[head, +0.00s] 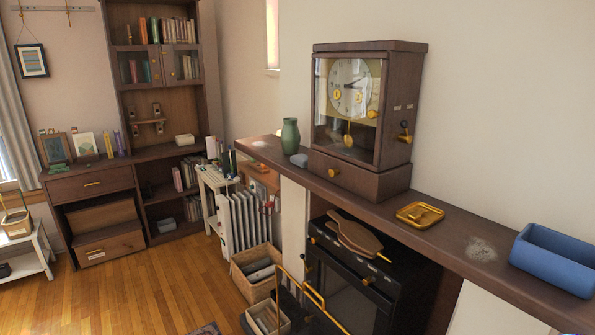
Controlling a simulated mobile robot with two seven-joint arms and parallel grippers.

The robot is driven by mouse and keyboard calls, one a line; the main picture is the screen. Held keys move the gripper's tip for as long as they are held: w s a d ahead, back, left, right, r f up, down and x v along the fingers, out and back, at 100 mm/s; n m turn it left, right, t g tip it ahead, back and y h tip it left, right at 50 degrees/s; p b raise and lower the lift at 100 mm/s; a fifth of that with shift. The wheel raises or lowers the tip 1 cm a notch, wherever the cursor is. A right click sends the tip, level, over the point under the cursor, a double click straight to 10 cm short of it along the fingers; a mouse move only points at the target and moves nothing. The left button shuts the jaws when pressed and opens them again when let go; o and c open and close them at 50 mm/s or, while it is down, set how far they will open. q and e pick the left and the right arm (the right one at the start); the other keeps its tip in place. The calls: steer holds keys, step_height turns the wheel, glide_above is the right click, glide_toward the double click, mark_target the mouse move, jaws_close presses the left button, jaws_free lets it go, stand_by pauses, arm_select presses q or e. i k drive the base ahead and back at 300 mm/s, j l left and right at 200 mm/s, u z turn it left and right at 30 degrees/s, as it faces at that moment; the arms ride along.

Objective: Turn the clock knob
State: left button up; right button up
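A dark wooden clock (390,60) stands on the mantel shelf (455,222) right of the middle of the head view. Its glass front shows a white dial (351,85) and a brass pendulum (348,138). A small knob (405,133), dark and brass, sticks out from the clock's right side. A second round brass knob (334,172) sits on the front of the clock's base. Neither of my grippers shows in this view, and nothing is touching the clock's knobs.
A brass tray (420,214) lies right of the clock, with a pale dusty patch and a blue box (555,258) farther right. A green vase (290,136) and a small grey-blue object stand to its left. A black stove (350,275) is below the shelf; open wooden floor lies left.

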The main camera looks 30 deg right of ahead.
mark_target(333, 172)
steer(key=i+l, duration=0.25)
steer(key=i, duration=0.15)
steer(key=i+l+u, duration=0.1)
steer(key=i+l, duration=0.15)
steer(key=i, duration=0.15)
